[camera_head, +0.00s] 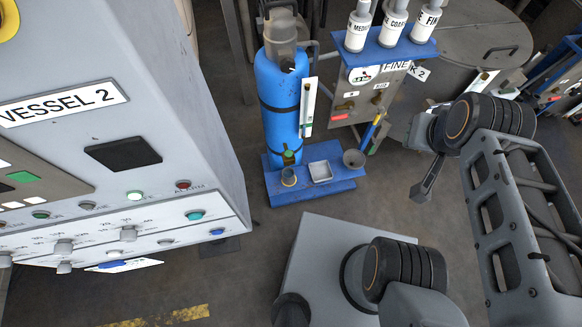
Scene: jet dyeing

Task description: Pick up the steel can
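A small grey open-topped can (354,160), which looks like the steel can, stands upright at the right end of the low blue stand (325,192). My gripper (424,190) hangs to the right of the can, apart from it. Its dark finger part points down and left. I see it from the side, so I cannot tell whether it is open or shut. Nothing shows in its grip.
A square white tray (321,172), a small glass (289,177) and a green-topped bottle (288,156) share the stand. A tall blue cylinder (277,100) rises behind them. The Vessel 2 cabinet (120,120) fills the left. A blue shelf with white containers (393,45) stands behind.

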